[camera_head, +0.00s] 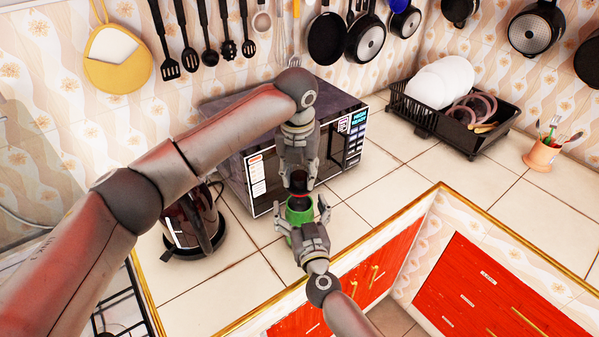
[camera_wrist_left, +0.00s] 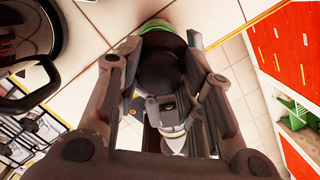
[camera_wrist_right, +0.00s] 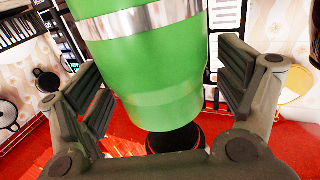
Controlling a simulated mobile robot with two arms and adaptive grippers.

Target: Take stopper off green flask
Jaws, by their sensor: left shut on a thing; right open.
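The green flask (camera_head: 299,214) is at the counter's front part before the microwave. In the right wrist view the flask (camera_wrist_right: 165,75) is green with silver bands. My left gripper (camera_head: 299,180) is shut on the black stopper (camera_head: 300,186) at the flask's top end. In the left wrist view the stopper (camera_wrist_left: 162,74) lies between the fingers, with a bit of green flask (camera_wrist_left: 156,27) beyond. I cannot tell whether the stopper is still seated. My right gripper (camera_head: 304,218) is open, its fingers on both sides of the flask, with gaps visible in the right wrist view.
A microwave (camera_head: 245,150) stands close behind the flask. A kettle (camera_head: 190,222) is to the left. A black dish rack (camera_head: 470,135) with plates and a cutlery pot (camera_head: 540,154) stand at the right. The counter between is clear.

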